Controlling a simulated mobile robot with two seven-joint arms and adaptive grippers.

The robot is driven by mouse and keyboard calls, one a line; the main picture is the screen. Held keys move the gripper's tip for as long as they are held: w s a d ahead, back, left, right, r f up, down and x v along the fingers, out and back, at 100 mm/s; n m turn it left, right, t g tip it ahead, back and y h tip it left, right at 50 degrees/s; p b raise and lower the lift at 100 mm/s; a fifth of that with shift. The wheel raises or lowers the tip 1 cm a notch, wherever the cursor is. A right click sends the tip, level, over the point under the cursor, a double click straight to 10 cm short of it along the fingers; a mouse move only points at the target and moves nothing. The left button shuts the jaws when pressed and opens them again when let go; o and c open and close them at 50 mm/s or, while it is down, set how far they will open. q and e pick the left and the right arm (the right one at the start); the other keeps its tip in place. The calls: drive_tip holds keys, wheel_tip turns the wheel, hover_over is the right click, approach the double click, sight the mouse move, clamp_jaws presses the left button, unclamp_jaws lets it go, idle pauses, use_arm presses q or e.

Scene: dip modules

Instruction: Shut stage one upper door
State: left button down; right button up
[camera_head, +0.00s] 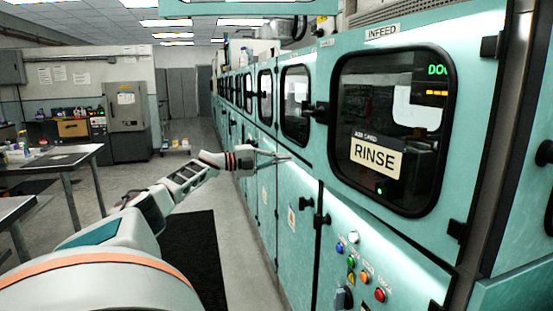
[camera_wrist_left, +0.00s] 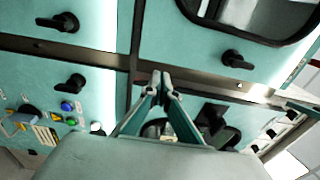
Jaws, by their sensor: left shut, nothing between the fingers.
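The teal machine has a row of upper doors with dark windows. The nearest upper door (camera_head: 325,140), under an INFEED label, carries a RINSE sign and looks flush with the frame. The upper door (camera_head: 285,75) beyond it, with a smaller window, also looks flush. I cannot tell which one is stage one. My left gripper (camera_head: 288,157) is shut and empty, close to the machine front below the smaller window. In the left wrist view the shut fingertips (camera_wrist_left: 161,76) point at the teal panels, near a black handle (camera_wrist_left: 237,59). My right gripper is out of view.
Lower panels hold black latches and coloured buttons (camera_head: 352,262). A dark mat (camera_head: 195,260) lies on the floor beside the machine. Tables (camera_head: 60,160) stand at the left. The aisle between is open.

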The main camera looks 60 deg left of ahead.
use_arm(q)
drive_tip(key=shift+a+b, duration=1.7)
drive_tip(key=shift+a, duration=0.6)
